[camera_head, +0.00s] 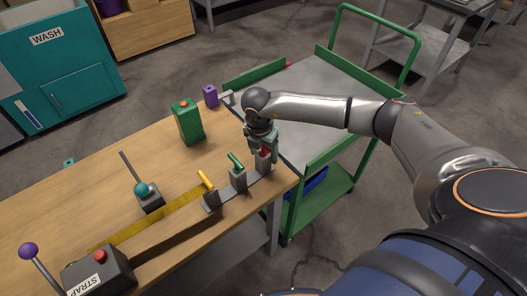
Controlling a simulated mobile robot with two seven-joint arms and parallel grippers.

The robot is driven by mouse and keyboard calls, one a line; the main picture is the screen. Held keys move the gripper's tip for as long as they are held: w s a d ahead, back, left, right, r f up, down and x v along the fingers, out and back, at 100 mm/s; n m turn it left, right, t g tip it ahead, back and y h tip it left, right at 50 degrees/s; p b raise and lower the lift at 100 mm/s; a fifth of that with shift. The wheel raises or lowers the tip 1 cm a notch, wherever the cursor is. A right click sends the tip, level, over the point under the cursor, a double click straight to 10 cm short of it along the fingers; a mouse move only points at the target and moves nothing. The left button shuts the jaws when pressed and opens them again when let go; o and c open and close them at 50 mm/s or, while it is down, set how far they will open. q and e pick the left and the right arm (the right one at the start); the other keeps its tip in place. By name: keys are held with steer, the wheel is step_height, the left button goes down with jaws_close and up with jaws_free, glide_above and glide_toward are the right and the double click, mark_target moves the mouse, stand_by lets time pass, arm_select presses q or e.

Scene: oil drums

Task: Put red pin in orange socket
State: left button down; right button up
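The red pin (265,153) shows as a small red patch at the top of a grey block (263,167), at the right end of a row of blocks near the table's right corner. My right gripper (264,154) points down over this block, its fingers at the red pin. Whether they are shut on it is too small to tell. In the same row, a green pin (235,160) and a yellow-orange pin (206,180) lean out of grey blocks. No plainly orange empty socket can be made out. My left gripper is not in view.
A green-railed cart (330,95) stands behind my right arm.

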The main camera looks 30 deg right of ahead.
steer(key=shift+r, duration=0.1)
jaws_close()
steer(key=shift+o, duration=0.5)
jaws_free()
steer(key=shift+w, duration=0.1)
steer(key=o, duration=0.4)
